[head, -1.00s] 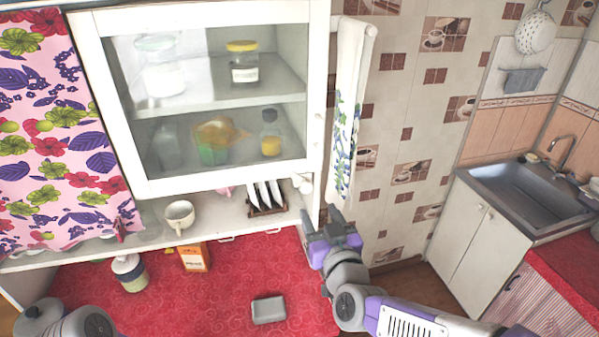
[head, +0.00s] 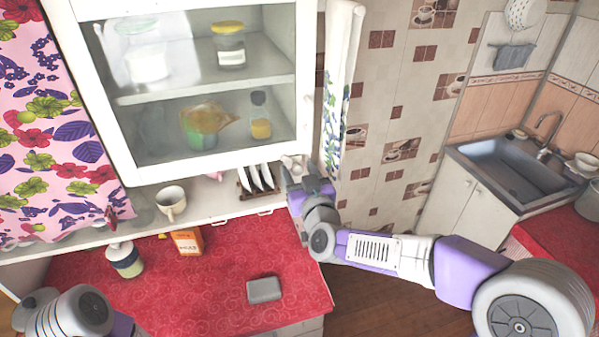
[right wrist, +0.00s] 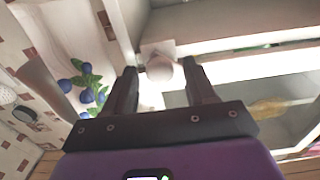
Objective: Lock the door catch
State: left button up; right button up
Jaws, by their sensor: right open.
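The white glass-fronted cabinet door (head: 215,164) looks closed in the head view. The catch (head: 293,161) is a small white piece at the cabinet's lower right corner, partly hidden by my right gripper (head: 300,174). In the right wrist view the rounded white catch (right wrist: 159,66) lies between the fingertips of my right gripper (right wrist: 160,72). The fingers are apart, one on each side of it. I cannot tell whether either finger touches it. My left gripper is out of view; only part of my left arm shows at the lower left.
A white towel with a blue flower pattern (head: 337,95) hangs right beside the cabinet. A plate rack (head: 258,181) and a cup (head: 171,203) stand on the shelf below the door. A grey soap-like block (head: 264,290) lies on the red counter (head: 215,275).

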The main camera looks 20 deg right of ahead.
jog(key=shift+c, duration=0.2)
jog(key=c, duration=1)
jog(key=m+b, duration=0.2)
jog(key=b, duration=0.1)
jog(key=m+b, duration=0.2)
jog(key=shift+f, duration=0.25)
jog(key=m+b, duration=0.2)
jog(key=m, duration=0.1)
jog(key=shift+b, duration=0.4)
jog(key=shift+r+m+b, duration=0.1)
jog(key=shift+m+b, duration=0.6)
jog(key=shift+m, duration=0.6)
jog(key=o, duration=1)
jog(key=shift+o, duration=0.2)
jog(key=shift+d, duration=0.1)
